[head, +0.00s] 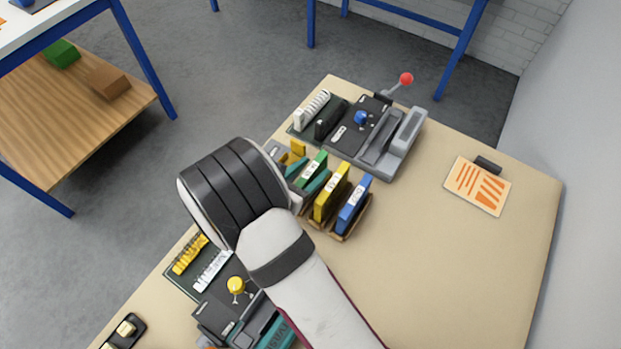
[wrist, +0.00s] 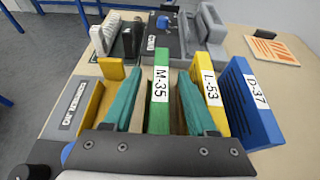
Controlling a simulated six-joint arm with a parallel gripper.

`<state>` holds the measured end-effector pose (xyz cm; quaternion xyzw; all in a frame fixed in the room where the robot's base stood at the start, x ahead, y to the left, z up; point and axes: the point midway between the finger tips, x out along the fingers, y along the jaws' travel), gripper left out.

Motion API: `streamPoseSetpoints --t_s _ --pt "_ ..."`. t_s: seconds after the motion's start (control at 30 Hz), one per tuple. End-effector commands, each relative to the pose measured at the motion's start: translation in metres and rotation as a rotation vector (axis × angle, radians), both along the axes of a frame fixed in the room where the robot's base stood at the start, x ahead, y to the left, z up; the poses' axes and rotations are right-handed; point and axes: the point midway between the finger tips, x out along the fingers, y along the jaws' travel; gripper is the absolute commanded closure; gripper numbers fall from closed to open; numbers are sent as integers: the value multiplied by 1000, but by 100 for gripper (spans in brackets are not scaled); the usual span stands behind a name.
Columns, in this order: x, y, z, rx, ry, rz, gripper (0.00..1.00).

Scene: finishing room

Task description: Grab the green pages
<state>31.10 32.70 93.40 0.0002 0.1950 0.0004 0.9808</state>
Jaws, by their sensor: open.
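The green block of pages (wrist: 159,118), labelled M-35, stands upright in a rack, with a yellow L-53 block (wrist: 209,90) and a blue D-37 block (wrist: 250,105) to its right. It also shows in the head view (head: 315,162). My gripper (wrist: 159,75) is open, with one teal finger on each side of the green block. Gaps show between the fingers and the block in the wrist view. The right finger lies between the green and yellow blocks. The block's lower part is hidden by my gripper's dark body.
A grey and black machine (head: 375,135) with a red-knobbed lever stands behind the rack. An orange-printed sheet (head: 478,187) lies at the right. A second device with a yellow knob (head: 235,285) stands at the front left. The table's right side is mostly clear.

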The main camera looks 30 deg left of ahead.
Motion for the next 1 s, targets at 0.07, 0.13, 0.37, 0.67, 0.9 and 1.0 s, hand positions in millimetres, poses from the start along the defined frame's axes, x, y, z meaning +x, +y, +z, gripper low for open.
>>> streamPoseSetpoints --t_s 0.07,0.13,0.37,0.67,0.9,1.0 --pt "0 0 0 0 0 0 46" --pt "0 0 0 0 0 0 59" --pt "0 0 0 0 0 -1 100" --pt "0 0 0 0 0 -1 100" --pt "0 0 8 2 -1 -1 100" --pt "0 1 26 4 -1 0 100"
